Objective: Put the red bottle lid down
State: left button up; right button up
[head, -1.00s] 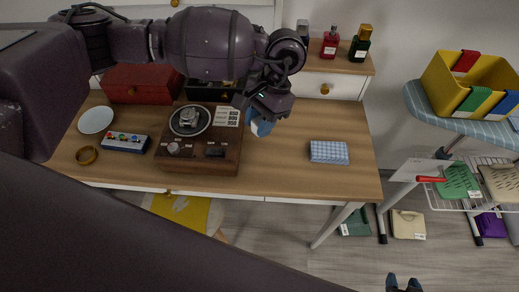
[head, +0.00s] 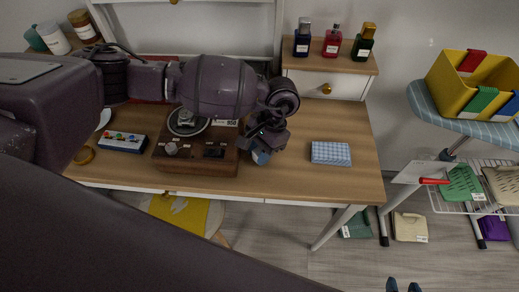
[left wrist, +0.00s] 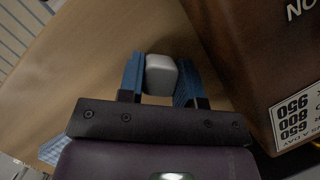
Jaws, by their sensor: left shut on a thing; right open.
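My left gripper (head: 262,157) is over the wooden desk, at the right side of the brown box with dials. In the left wrist view, its blue fingers (left wrist: 160,82) are shut on a small pale grey, rounded block-like lid (left wrist: 160,70). The lid is hidden in the head view. I cannot tell whether it touches the desk. The red bottle (head: 332,45) stands upright on the raised back shelf, between a dark blue and a dark green bottle. My right gripper (head: 403,286) shows only its blue fingertips at the bottom edge, apart and empty.
The brown box (head: 195,159) stands left of my left gripper. A blue checked cloth block (head: 331,153) lies to its right, with bare desktop (head: 290,178) between and around. A button panel (head: 122,143) is further left. A yellow bin (head: 465,86) stands far right.

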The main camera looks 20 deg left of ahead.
pick_arm(q)
jog(key=shift+f, duration=0.1)
jog(key=o, duration=0.9)
jog(key=shift+r, duration=0.25)
jog(key=v, duration=1.2)
jog(key=shift+s+f, duration=0.1)
jog(key=shift+s, duration=0.05)
